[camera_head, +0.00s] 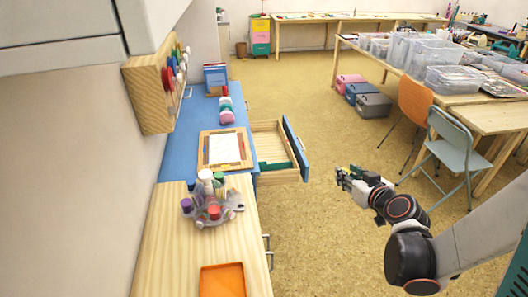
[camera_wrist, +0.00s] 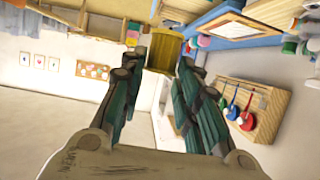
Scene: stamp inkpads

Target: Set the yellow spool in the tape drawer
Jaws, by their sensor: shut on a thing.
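My gripper (camera_head: 348,177) is at the end of my arm, over the open floor to the right of the cabinet. In the wrist view my gripper (camera_wrist: 156,62) is shut on the yellow spool (camera_wrist: 163,50), which sits between the fingertips. I cannot make out the spool in the head view. A wooden drawer with a blue front (camera_head: 296,148) is pulled out from the cabinet, to the left of my gripper and apart from it. Its inside shows bare wood and something dark green.
Chairs (camera_head: 455,148) and a table with clear bins (camera_head: 455,80) stand to the right. The floor between is clear.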

